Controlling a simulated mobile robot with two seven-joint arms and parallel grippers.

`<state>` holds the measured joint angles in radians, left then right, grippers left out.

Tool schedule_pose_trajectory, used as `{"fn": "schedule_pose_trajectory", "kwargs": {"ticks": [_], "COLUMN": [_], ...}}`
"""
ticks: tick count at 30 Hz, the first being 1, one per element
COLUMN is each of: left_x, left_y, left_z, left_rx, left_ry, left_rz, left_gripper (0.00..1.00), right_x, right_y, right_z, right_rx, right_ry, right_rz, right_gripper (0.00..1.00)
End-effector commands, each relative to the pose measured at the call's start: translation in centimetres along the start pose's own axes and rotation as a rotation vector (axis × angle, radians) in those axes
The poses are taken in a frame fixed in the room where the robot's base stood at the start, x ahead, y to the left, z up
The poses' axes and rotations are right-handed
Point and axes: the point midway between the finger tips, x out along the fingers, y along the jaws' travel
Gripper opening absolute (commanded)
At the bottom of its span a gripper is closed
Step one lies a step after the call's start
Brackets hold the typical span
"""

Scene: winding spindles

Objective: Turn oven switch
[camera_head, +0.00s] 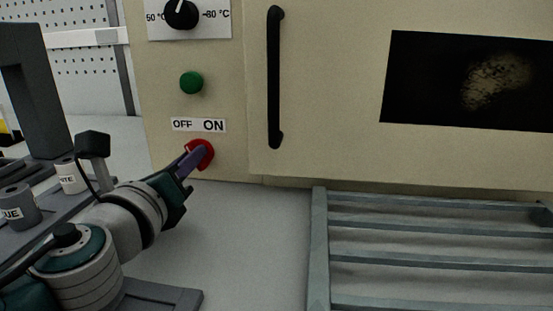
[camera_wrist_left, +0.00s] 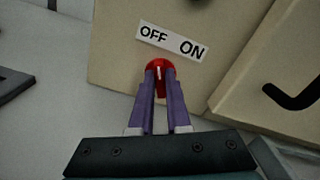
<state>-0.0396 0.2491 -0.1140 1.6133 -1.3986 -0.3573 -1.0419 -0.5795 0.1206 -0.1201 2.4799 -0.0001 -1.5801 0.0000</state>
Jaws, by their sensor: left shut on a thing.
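The red oven switch (camera_head: 204,153) sits low on the left of the beige oven front (camera_head: 330,150), just under the OFF / ON label (camera_head: 199,125). My left gripper (camera_head: 196,158) comes in from the left and its purple fingers are shut on the switch. In the left wrist view the fingertips (camera_wrist_left: 160,75) close around the red switch (camera_wrist_left: 160,64), with the label (camera_wrist_left: 172,41) above it. A white mark shows on the switch between the fingers. The fingers hide part of the switch. My right gripper is not seen.
A green lamp (camera_head: 191,83) and a black temperature dial (camera_head: 182,13) are above the switch. The oven's black door handle (camera_head: 275,78) is to the right. A grey metal rack (camera_head: 319,245) lies at the lower right. Labelled spindles (camera_head: 16,207) stand at the left.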

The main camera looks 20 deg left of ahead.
Motion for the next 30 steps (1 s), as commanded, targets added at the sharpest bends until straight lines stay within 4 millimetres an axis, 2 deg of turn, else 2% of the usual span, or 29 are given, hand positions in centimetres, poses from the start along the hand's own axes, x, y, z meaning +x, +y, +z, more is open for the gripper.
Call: {"fn": "schedule_pose_trajectory", "kwargs": {"ticks": [10,27,28,30], "left_x": [-0.02,-0.01,-0.01,-0.01], "left_y": [0.12,0.10,0.09,0.09], "left_z": [-0.08,-0.03,-0.03,-0.03], "left_rx": [-0.147,-0.176,-0.176,-0.175], "left_ry": [0.000,0.000,0.000,0.000], "left_rz": [0.002,0.001,0.001,0.001], "left_gripper": [0.00,0.00,0.18,0.26], "right_x": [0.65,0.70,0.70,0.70], "right_y": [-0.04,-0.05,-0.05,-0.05], "right_z": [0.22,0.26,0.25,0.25], "right_rx": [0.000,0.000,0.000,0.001], "right_ry": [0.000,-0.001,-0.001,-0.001], "right_rz": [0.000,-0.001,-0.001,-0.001], "right_gripper": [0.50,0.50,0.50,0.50]}}
